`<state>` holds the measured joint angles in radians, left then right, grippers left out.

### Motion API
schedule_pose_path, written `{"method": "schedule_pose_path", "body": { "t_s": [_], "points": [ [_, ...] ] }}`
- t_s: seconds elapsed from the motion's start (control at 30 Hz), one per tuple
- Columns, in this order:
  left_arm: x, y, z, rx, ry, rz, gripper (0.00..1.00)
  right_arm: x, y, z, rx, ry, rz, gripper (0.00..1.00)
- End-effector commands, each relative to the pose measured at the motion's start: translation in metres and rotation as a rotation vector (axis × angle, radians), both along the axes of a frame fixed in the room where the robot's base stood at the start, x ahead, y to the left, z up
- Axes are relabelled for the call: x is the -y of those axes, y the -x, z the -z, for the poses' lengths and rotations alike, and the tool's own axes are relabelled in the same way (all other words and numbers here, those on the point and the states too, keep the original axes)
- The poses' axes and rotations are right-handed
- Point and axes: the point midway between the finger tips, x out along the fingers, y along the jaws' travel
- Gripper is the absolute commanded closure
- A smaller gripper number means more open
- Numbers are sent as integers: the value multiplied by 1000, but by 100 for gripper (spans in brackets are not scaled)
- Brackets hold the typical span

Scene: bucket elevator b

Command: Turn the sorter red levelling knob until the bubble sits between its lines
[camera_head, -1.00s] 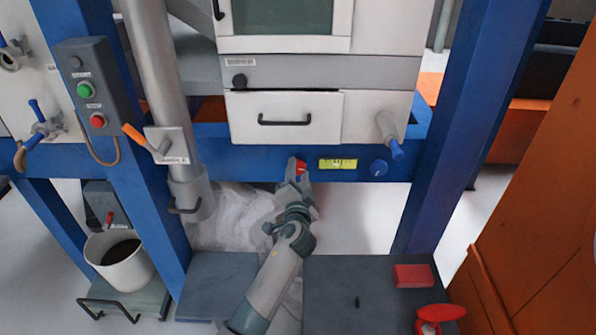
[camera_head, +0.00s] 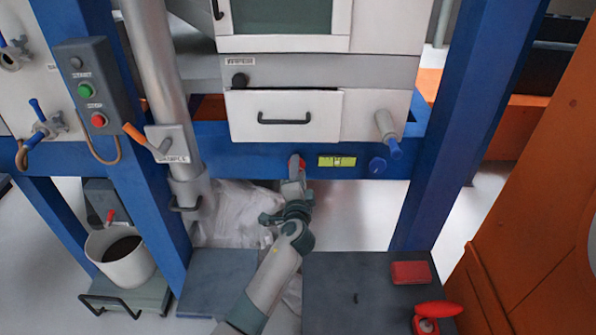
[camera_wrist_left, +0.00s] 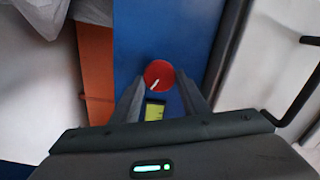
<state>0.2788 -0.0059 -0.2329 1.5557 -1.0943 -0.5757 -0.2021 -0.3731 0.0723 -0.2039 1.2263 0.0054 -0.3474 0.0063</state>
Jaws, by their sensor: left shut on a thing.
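The red levelling knob (camera_head: 297,162) is on the blue beam below the white drawer. My left gripper (camera_head: 296,174) reaches up to it from below and is shut on it, hiding part of it. In the left wrist view the round red knob (camera_wrist_left: 158,74), with a white pointer mark toward the lower left, sits between my fingertips (camera_wrist_left: 160,84). The yellow-green level vial (camera_head: 337,161) is just right of the knob; it also shows partly in the left wrist view (camera_wrist_left: 154,111). The bubble is too small to place surely against the lines. My right gripper is not in view.
The drawer (camera_head: 284,117) is above. A grey pipe (camera_head: 165,110) stands left. A dark table (camera_head: 355,300) with a red block (camera_head: 411,273) is in front.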

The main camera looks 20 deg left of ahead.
Motion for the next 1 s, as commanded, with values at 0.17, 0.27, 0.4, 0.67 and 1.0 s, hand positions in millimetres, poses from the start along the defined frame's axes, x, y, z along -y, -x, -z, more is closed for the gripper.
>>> {"method": "schedule_pose_path", "body": {
  "t_s": [0.17,0.27,0.4,0.67,1.0],
  "points": [
    [1,0,1,-1,1,2,43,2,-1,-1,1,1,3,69],
    [1,0,1,-1,1,0,43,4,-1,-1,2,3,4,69],
    [0,0,0,0,2,0,43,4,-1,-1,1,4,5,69],
    [4,12,1,0,3,1,43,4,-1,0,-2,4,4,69],
    [19,65,3,-2,4,1,43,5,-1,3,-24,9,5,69]
  ]
}}
